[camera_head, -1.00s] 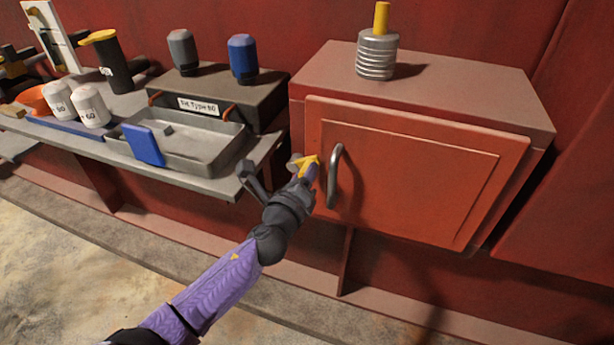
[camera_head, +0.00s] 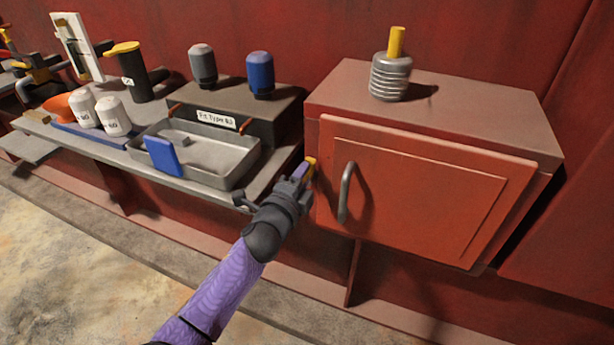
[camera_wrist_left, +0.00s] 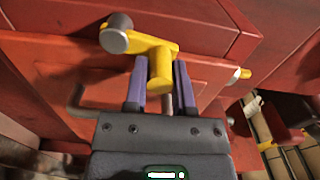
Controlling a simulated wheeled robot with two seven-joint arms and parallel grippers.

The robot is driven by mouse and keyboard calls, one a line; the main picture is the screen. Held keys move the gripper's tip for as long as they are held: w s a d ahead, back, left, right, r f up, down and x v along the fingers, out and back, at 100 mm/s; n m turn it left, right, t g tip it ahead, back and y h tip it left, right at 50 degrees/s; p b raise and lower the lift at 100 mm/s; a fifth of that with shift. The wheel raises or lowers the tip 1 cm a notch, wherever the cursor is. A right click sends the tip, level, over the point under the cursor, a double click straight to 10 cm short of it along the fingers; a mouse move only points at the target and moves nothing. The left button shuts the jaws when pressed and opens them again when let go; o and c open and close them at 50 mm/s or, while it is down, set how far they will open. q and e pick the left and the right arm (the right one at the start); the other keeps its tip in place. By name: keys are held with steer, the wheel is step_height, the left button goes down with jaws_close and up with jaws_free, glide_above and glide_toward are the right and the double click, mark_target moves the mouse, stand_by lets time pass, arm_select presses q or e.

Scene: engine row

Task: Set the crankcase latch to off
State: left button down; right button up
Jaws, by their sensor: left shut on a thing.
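The crankcase latch is a yellow lever with a grey round knob, at the left edge of the red crankcase door (camera_head: 420,190). In the head view only a small yellow part of the latch (camera_head: 311,164) shows past my gripper. In the left wrist view the latch (camera_wrist_left: 152,44) lies across the fingertips, its knob to the upper left. My left gripper (camera_head: 302,172) is shut on the latch; in the wrist view its purple fingers (camera_wrist_left: 160,82) stand on either side of the yellow stem. The latch's off mark is not visible. My right gripper is not in view.
A grey door handle (camera_head: 346,192) is just right of my left gripper. A shelf to the left holds a grey tray (camera_head: 230,178) with a blue block (camera_head: 163,156), and several bottles. A ribbed grey part with a yellow rod (camera_head: 391,78) stands on the crankcase.

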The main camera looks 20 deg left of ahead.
arm_select(q)
steer(key=shift+a+n, duration=0.3)
steer(key=shift+n, duration=0.4)
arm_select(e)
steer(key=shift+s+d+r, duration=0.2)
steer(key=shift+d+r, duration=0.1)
arm_select(q)
steer(key=shift+a, duration=0.1)
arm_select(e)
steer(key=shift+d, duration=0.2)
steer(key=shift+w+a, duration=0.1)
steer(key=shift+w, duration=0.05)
